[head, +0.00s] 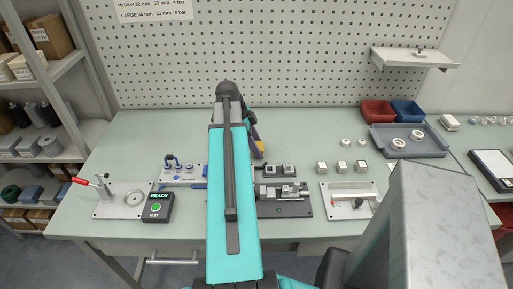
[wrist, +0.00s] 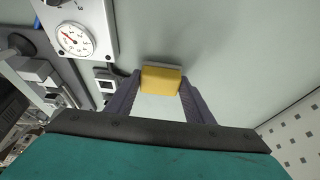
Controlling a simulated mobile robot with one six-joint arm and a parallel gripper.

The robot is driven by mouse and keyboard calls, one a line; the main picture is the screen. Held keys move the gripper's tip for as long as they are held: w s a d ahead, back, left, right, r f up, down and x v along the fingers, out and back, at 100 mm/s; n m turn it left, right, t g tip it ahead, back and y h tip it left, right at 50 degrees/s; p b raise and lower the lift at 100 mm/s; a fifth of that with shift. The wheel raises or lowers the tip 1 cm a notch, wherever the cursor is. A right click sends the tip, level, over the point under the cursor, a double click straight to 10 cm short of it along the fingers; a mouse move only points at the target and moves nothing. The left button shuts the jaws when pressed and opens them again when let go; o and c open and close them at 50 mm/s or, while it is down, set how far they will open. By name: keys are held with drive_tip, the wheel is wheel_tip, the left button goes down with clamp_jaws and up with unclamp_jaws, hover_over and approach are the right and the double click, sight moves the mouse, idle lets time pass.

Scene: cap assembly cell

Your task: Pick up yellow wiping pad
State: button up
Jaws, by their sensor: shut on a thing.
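The yellow wiping pad (wrist: 161,80) sits between the fingertips of my gripper (wrist: 160,88) in the wrist view, with a pale layer along its far edge. Both purple-grey fingers touch its sides, so the gripper is shut on it. The green-grey bench top shows behind the pad; I cannot tell whether the pad touches it. In the head view my arm hides most of the gripper, and only a purple finger and a bit of yellow (head: 259,147) show to the right of the arm.
A box with a round gauge (wrist: 75,39) is close to the left of the pad in the wrist view. In the head view, a clamp fixture (head: 283,197), small blocks (head: 341,166) and a grey tray (head: 432,149) stand to the right.

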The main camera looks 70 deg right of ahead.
drive_tip(key=shift+r+b, duration=0.9)
drive_tip(key=shift+r, duration=3.6)
